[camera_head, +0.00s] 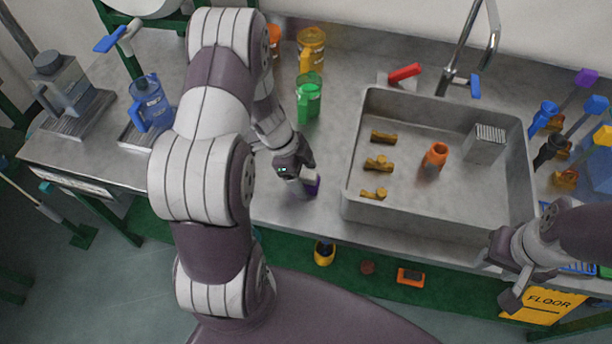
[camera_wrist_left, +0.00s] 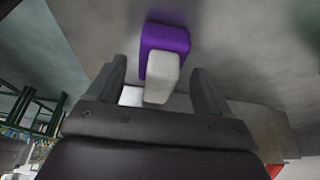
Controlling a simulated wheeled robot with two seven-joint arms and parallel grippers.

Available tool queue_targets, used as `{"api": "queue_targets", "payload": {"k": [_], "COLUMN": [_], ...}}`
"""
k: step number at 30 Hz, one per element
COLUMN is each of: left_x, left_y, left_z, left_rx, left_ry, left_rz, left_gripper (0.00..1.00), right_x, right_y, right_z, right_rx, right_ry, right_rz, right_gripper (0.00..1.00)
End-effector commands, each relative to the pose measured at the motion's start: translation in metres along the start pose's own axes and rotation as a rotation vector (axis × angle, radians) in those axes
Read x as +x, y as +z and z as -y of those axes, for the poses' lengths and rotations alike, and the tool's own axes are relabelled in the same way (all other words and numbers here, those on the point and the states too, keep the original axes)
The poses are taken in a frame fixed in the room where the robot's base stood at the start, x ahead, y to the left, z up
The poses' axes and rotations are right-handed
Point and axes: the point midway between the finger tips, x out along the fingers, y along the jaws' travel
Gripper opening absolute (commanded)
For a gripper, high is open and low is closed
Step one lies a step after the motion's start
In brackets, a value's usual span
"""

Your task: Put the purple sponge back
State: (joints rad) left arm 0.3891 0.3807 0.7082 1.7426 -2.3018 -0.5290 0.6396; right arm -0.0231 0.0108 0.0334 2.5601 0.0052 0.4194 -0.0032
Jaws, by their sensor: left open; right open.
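The purple sponge (camera_head: 312,184) lies on the metal counter left of the sink, partly hidden by my left gripper in the head view. In the left wrist view the sponge shows a purple body (camera_wrist_left: 168,38) and a pale grey-white block part (camera_wrist_left: 161,76). My left gripper (camera_head: 308,172) is open and right at the sponge. In the left wrist view its two fingers (camera_wrist_left: 158,88) stand on either side of the pale part, with gaps visible. My right gripper (camera_head: 510,270) is open and empty in front of the sink's right front corner.
The sink (camera_head: 410,205) holds brass pieces (camera_head: 378,164), an orange fitting (camera_head: 435,156) and a grey ridged block (camera_head: 486,143). A green jug (camera_head: 309,97) and yellow jug (camera_head: 312,50) stand behind my left gripper. Brushes (camera_head: 548,118) crowd the right. The counter's front edge is close.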

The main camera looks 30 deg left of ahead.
Motion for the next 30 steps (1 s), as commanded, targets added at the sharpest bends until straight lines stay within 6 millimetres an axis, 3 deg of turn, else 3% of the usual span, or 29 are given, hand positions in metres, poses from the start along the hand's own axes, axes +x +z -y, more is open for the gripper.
{"api": "queue_targets", "payload": {"k": [1,6,9,14,17,19,21,23,26,30], "left_x": [-0.017,-0.064,-0.085,-0.104,-0.111,-0.119,-0.135,-0.148,-0.162,-0.157], "left_y": [-0.002,-0.002,-0.001,-0.002,-0.018,-0.040,-0.058,-0.065,-0.065,-0.071], "left_z": [0.001,0.001,0.001,0.001,0.018,0.041,0.062,0.067,0.042,-0.030], "left_rx": [0.000,0.000,0.000,-0.001,-0.038,-0.113,-0.244,-0.395,-0.681,-1.027], "left_ry": [-0.003,-0.005,-0.004,-0.009,-0.101,-0.249,-0.420,-0.539,-0.622,-0.526], "left_rz": [0.000,0.001,0.001,0.000,-0.016,-0.027,-0.016,0.018,0.101,0.196], "left_gripper": [0.80,0.80,0.80,0.80,0.80,0.80,0.80,0.80,0.80,0.80], "right_x": [-0.008,-0.019,-0.023,-0.025,-0.025,-0.025,-0.025,-0.025,-0.025,-0.025], "right_y": [-0.001,-0.002,-0.003,-0.003,-0.003,-0.003,-0.003,-0.003,-0.003,-0.003], "right_z": [0.000,0.000,0.000,0.000,0.000,0.000,0.000,0.000,0.000,0.000], "right_rx": [0.000,0.000,0.000,0.000,0.000,0.000,0.000,0.000,0.000,0.000], "right_ry": [0.000,0.000,0.000,0.000,0.000,0.000,0.000,0.000,0.000,0.000], "right_rz": [0.000,0.000,0.000,0.000,0.000,0.000,0.000,0.000,0.000,0.000], "right_gripper": [0.43,0.43,0.43,0.43,0.43,0.43,0.43,0.43,0.43,0.43]}}
